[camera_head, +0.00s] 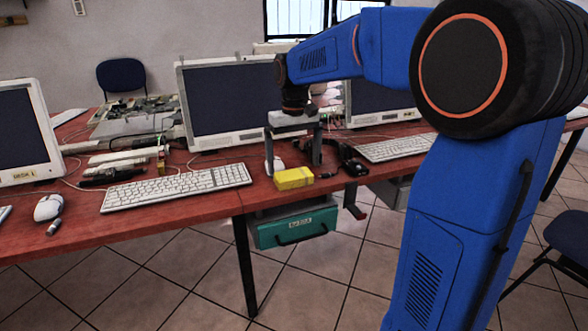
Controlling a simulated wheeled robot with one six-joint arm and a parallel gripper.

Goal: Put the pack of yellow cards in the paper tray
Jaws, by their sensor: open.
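A yellow pack of cards (294,179) lies near the front edge of the red-brown desk, in front of the middle monitor. My gripper (293,165) points down just above and behind the pack in the picture. Its two fingers are spread wide with nothing visible between them. I cannot tell whether a finger touches the pack.
A white keyboard (178,187) lies left of the pack, another keyboard (397,147) to the right. Dark headphones (353,161) lie close to the right finger. The monitor (232,100) stands behind the gripper. A mouse (48,207) and cables lie at the left.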

